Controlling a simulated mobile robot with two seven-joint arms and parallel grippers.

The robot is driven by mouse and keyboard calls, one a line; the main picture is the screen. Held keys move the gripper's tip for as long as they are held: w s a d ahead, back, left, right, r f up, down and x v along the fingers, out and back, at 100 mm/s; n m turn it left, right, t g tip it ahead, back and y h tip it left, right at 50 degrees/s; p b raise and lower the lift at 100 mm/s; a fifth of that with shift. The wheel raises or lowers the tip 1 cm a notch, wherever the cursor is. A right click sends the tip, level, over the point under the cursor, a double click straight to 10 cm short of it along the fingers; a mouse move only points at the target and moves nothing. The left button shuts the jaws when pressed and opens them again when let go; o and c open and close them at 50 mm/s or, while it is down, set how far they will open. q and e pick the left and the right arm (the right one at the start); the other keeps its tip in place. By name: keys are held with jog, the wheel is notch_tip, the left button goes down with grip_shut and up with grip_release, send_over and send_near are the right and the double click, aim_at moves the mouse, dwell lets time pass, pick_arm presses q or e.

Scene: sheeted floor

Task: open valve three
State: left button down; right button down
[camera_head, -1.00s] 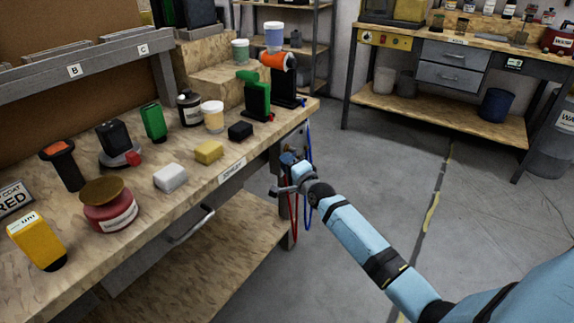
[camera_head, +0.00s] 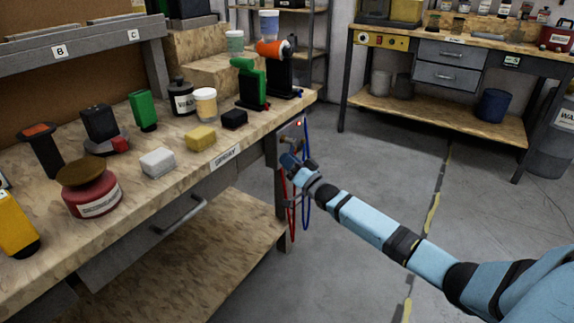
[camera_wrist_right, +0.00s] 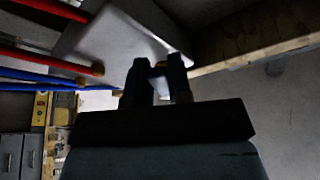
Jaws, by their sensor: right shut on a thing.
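A grey valve panel (camera_head: 296,131) is fixed to the right end of the workbench, with a small red light near its top. The panel also shows in the right wrist view (camera_wrist_right: 118,38), with brass fittings (camera_wrist_right: 98,68) where the hoses join. My right gripper (camera_head: 288,160) is up against the panel's front. In the right wrist view its dark fingers (camera_wrist_right: 156,82) are shut on a small valve handle, mostly hidden between them. I cannot read a number on this valve. My left gripper is not in view.
Red (camera_head: 291,215) and blue (camera_head: 306,212) hoses hang below the panel, close to my right gripper. The workbench (camera_head: 245,150) holds spray tools, jars and blocks. A second bench (camera_head: 440,112) stands at the back right. The grey floor between is clear.

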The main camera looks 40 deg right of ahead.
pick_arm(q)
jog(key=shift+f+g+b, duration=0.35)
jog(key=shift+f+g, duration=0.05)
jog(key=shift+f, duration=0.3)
pick_arm(e)
jog(key=shift+w+d+f+n+y, duration=0.1)
jog(key=shift+d+f+n+y, duration=0.1)
jog(key=shift+n+y, duration=0.35)
jog(key=shift+w+d+f+n+y, duration=0.1)
jog(key=shift+d+n+y, duration=0.15)
jog(key=shift+n, duration=0.6)
jog(key=c, duration=1)
grip_release()
jog(key=shift+c, duration=0.2)
jog(key=shift+r, duration=0.1)
pick_arm(q)
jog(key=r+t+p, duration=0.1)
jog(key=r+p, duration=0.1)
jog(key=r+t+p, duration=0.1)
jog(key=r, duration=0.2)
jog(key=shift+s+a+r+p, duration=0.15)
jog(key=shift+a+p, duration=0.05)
jog(key=shift+p, duration=0.15)
pick_arm(e)
jog(key=v, duration=1.4)
